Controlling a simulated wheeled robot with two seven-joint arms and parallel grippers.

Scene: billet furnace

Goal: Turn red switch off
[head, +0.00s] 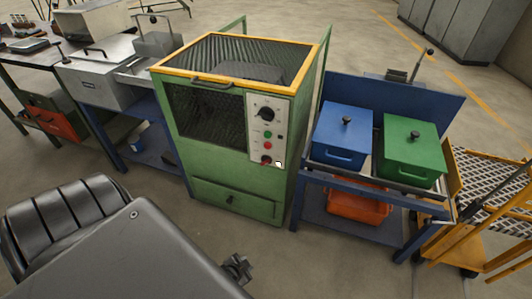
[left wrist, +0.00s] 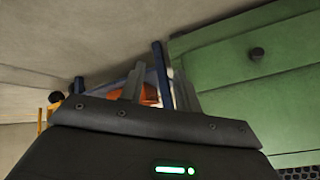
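The green billet furnace (head: 235,205) stands in the middle of the head view. Its pale control panel (head: 257,98) has a black dial (head: 265,114) on top and small green and red buttons below. A red switch (head: 266,160) sits at the panel's bottom; its setting is too small to tell. My left gripper (head: 237,268) is low in front of the furnace, away from the panel, partly hidden by my body. In the left wrist view its fingers (left wrist: 160,90) are apart with nothing between them. My right gripper is not in view.
A blue bench (head: 408,200) right of the furnace holds a blue box (head: 342,135) and a green box (head: 410,150), with an orange bin (head: 357,207) below. A yellow cart (head: 455,245) is at far right. The furnace's drawer knob shows in the left wrist view (left wrist: 256,54).

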